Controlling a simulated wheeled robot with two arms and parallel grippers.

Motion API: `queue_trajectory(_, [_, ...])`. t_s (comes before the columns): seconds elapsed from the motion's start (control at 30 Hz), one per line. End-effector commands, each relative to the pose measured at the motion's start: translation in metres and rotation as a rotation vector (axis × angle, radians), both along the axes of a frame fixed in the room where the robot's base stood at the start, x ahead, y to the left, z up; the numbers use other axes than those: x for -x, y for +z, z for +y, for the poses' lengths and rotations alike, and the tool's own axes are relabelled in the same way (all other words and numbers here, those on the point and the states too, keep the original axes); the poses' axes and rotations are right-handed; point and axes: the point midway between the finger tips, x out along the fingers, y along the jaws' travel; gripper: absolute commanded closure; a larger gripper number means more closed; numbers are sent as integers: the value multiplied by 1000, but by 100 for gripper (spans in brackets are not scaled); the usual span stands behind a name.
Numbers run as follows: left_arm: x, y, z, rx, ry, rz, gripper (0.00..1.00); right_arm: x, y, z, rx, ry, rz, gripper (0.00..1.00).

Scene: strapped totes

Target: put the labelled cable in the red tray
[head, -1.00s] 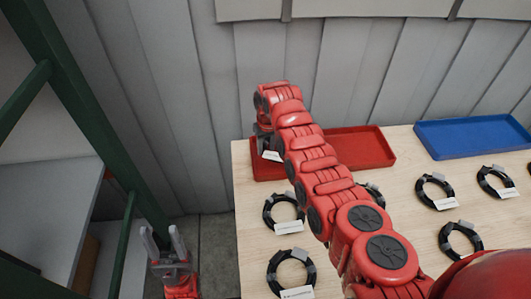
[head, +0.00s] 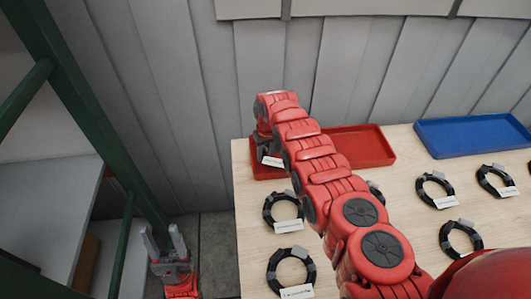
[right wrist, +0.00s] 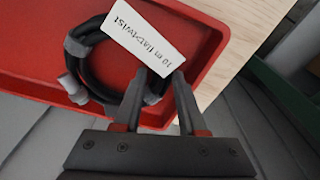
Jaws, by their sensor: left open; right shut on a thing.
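The red tray (head: 362,146) lies at the table's back left, partly hidden by my right arm. In the right wrist view, the same tray (right wrist: 206,72) lies under a black coiled cable (right wrist: 92,68) with grey ties. Its white tag (right wrist: 147,36) reads "10 m flat+twist". My right gripper (right wrist: 157,92) is shut on the coil's edge and holds it over or in the tray; I cannot tell whether it touches the floor. In the head view only the tag shows clearly below the right gripper (head: 265,150). My left gripper (head: 163,238) is open and empty, left of the table.
A blue tray (head: 472,137) stands at the back right. Several other black coils with white tags lie on the wooden table (head: 350,255), one at the left (head: 283,212). A green-framed shelf (head: 70,110) stands at the left. A grey panelled wall is behind.

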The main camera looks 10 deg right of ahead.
Motion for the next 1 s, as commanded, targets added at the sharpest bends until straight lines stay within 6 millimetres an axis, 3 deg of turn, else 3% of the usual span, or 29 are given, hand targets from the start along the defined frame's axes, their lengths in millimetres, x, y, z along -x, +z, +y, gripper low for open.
queue_trajectory(0.13, [0,-7,0,0,0,0,50,0,-6,0,0,0,-1,100])
queue_trajectory(0.17, [0,-5,0,0,0,0,50,0,-4,0,0,0,-1,54])
queue_trajectory(0.3, [0,-4,0,0,0,0,50,0,-4,0,0,0,0,30])
queue_trajectory(0.63, [0,-1,0,0,0,0,50,0,-1,0,0,0,1,30])
queue_trajectory(0.87, [0,15,0,0,0,0,50,2,18,-2,3,2,3,30])
queue_trajectory(1.0, [0,26,0,0,0,0,50,4,40,-2,-3,-3,0,30])
